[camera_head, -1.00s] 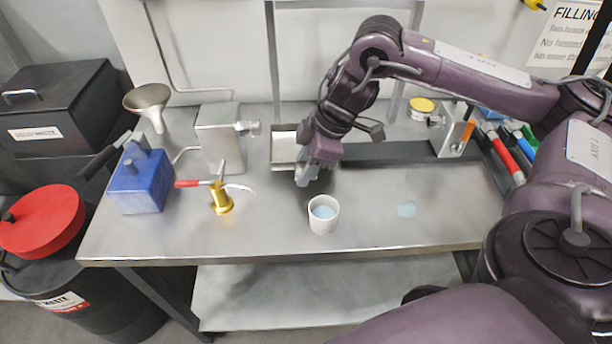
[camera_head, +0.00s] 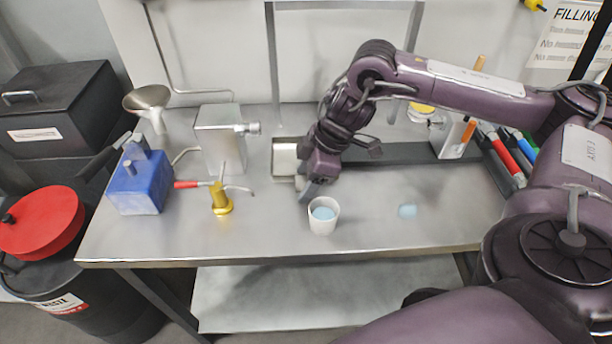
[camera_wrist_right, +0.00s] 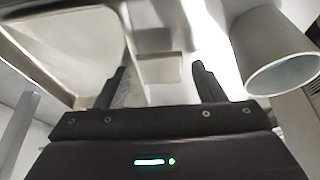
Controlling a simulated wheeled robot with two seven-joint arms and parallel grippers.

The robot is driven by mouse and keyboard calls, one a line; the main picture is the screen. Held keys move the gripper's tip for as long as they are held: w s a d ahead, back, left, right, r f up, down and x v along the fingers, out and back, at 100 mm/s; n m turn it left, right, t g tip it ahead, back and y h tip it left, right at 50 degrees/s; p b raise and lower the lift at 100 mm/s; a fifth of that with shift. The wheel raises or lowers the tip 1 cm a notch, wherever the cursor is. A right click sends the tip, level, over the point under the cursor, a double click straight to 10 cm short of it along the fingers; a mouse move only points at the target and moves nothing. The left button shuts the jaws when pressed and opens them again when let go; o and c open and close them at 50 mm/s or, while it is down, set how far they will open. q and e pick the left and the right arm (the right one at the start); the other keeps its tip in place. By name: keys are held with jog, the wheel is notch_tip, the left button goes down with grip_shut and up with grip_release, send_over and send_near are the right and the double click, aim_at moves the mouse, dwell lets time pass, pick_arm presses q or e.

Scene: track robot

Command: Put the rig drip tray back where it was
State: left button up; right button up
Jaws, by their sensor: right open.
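The drip tray (camera_head: 285,143) is a shallow metal tray on the bench, right of the metal rig box (camera_head: 217,140). My right gripper (camera_head: 306,192) is low over the bench at the tray's near right corner and hides part of it. In the right wrist view the tray (camera_wrist_right: 45,50) fills the upper left. The right gripper (camera_wrist_right: 160,85) is open there, with a pale tab-like piece (camera_wrist_right: 160,69) showing between its fingers; I cannot tell whether they touch it. My left gripper is not in view.
A white cup with light blue contents (camera_head: 323,222) stands just in front of the right gripper. A brass fitting (camera_head: 221,200) and a blue box (camera_head: 138,185) are on the left. A light blue patch (camera_head: 407,211) lies on the right. The bench's front right is mostly clear.

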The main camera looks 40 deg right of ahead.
jog(key=shift+r, duration=0.25)
jog(key=p+v, duration=0.2)
jog(key=v, duration=1)
jog(key=shift+p, duration=0.4)
jog(key=shift+f, duration=0.15)
